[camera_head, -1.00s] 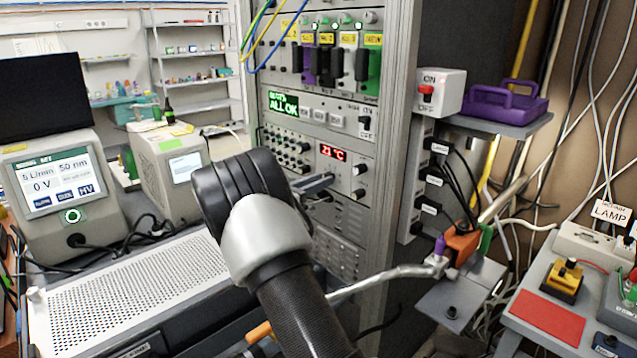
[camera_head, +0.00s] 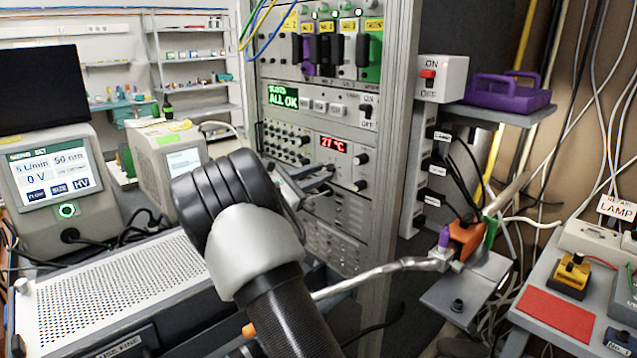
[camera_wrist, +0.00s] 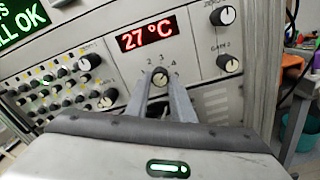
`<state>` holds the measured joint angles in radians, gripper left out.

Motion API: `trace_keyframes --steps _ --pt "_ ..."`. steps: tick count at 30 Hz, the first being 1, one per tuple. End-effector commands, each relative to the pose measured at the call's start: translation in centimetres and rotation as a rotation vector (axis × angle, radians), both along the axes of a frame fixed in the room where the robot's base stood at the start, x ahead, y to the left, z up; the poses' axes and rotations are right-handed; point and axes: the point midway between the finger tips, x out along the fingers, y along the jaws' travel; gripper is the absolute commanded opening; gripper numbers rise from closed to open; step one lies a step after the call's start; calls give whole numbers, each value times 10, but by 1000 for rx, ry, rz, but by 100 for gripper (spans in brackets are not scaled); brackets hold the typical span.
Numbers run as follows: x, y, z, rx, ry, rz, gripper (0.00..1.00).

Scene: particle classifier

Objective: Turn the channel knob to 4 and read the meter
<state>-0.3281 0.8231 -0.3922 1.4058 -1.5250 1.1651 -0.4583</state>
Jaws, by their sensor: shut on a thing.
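The channel knob (camera_wrist: 160,77) is a small round knob on a grey rack panel, with the numbers 2, 3 and 4 printed around it. My gripper (camera_wrist: 163,86) has its two fingers on either side of the knob and is shut on it. Its pointer mark is too small to read surely. Just above, a red digital display (camera_wrist: 147,34) reads 27 °C in the wrist view. In the head view, the display (camera_head: 333,145) is small, and my gripper (camera_head: 331,172) reaches the panel below it; the fingers hide the knob there.
Two other knobs (camera_wrist: 227,15) (camera_wrist: 228,63) sit right of the display, and several small knobs (camera_wrist: 52,85) fill the panel's left. A green screen (camera_head: 283,97) reads ALL OK. A perforated grey box (camera_head: 120,285) lies left of my arm. A switch box (camera_head: 441,78) is at right.

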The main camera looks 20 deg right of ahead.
Motion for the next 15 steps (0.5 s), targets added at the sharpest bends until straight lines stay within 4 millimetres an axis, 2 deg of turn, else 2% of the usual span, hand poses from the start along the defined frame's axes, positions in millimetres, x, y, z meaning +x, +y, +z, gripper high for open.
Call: trace_keyframes --steps 6,15 --pt "0 1 -3 46 -128 1 0" --pt "0 1 -1 81 -220 1 0"
